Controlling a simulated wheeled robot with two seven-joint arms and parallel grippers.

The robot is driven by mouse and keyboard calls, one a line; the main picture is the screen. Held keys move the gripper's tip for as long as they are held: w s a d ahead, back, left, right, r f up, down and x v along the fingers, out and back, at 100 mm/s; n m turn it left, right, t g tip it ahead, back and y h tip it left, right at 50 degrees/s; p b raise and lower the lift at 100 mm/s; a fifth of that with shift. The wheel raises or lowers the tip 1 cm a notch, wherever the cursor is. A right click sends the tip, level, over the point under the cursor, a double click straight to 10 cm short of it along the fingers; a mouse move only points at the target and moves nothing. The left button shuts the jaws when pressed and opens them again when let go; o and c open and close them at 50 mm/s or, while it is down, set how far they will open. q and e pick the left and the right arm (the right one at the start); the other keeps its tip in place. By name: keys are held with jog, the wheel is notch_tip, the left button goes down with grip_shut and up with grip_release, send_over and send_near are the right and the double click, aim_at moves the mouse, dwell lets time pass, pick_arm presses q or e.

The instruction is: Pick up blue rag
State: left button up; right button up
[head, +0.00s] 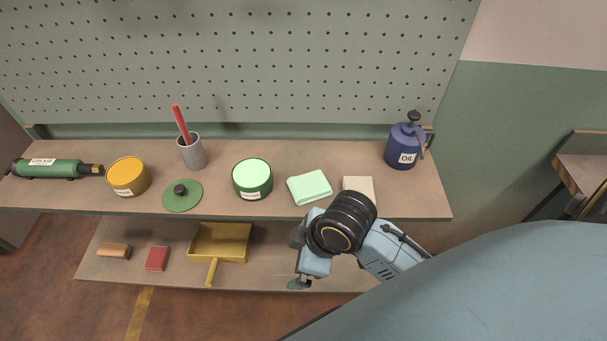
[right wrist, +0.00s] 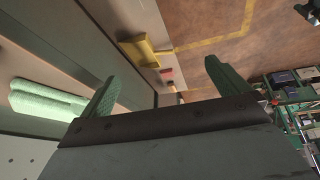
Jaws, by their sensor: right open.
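I see no blue rag in either view; the only cloth that shows is a folded pale mint-green one (head: 309,187) on the upper shelf. A pale green folded or rolled cloth, probably the same one, shows at the left of the right wrist view (right wrist: 45,100). My right gripper (head: 298,284) is in front of the shelves, low over the right part of the lower shelf. Its two green fingers stand wide apart with nothing between them in the right wrist view (right wrist: 163,82). My right forearm and wrist hide part of the lower shelf. My left gripper is out of view.
The upper shelf (head: 225,206) holds a blue oil can (head: 402,148), a beige block (head: 358,186), a green tin (head: 252,181), a green lid (head: 182,198), a cup (head: 194,153) and a yellow tin (head: 128,177). A yellow dustpan (head: 220,243) and red block (head: 157,258) lie below.

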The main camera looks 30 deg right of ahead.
jog(key=w+a+r+n, duration=0.2)
jog(key=w+r+n, duration=0.3)
jog(key=n, duration=0.3)
notch_tip(320, 180, up, 12)
jog(key=f+n+g+h, duration=0.1)
jog(key=n+g+h, duration=0.25)
jog(key=n, duration=1.25)
send_over(310, 183)
jog(key=shift+y, duration=0.35)
notch_tip(310, 183, down, 13)
jog(key=shift+r+b, duration=0.2)
jog(key=shift+b, duration=0.15)
